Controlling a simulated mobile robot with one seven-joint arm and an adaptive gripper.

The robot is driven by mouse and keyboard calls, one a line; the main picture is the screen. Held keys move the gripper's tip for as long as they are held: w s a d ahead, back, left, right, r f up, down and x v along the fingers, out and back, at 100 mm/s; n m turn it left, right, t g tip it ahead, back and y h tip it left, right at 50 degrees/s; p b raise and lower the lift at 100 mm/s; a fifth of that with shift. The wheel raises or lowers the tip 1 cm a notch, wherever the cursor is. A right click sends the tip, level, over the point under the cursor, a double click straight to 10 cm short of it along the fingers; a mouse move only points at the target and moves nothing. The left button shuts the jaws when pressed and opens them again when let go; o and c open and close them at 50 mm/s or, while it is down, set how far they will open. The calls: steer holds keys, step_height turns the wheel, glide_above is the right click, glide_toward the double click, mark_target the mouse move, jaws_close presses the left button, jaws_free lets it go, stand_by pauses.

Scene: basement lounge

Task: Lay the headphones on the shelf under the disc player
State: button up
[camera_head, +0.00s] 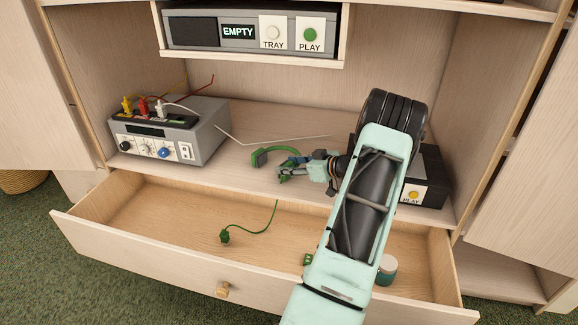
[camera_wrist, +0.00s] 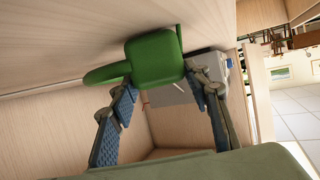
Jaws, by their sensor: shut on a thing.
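The green headphones (camera_head: 262,157) are at the front part of the shelf (camera_head: 255,118), below the disc player (camera_head: 238,32). Their thin cord hangs over the shelf's front edge into the drawer, ending in a green plug (camera_head: 224,236). My gripper (camera_head: 287,168) is shut on the headphones at their near side. In the wrist view a green ear cup (camera_wrist: 156,57) shows large just beyond and between the fingertips (camera_wrist: 160,84). I cannot tell whether the headphones rest on the shelf or hang just above it. The player's display reads EMPTY.
A grey device (camera_head: 170,130) with knobs and coloured plugs stands at the shelf's left. A black box (camera_head: 425,180) with a yellow PLAY button stands at the right, partly behind my arm.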

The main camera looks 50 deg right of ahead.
steer(key=shift+f, duration=0.15)
steer(key=o, duration=1.3)
steer(key=shift+r+p, duration=0.3)
steer(key=a+p+v, duration=0.1)
steer(key=v, duration=1.1)
steer(key=shift+d+f+p, duration=0.15)
steer(key=shift+d+p, duration=0.25)
steer(key=shift+d, duration=0.05)
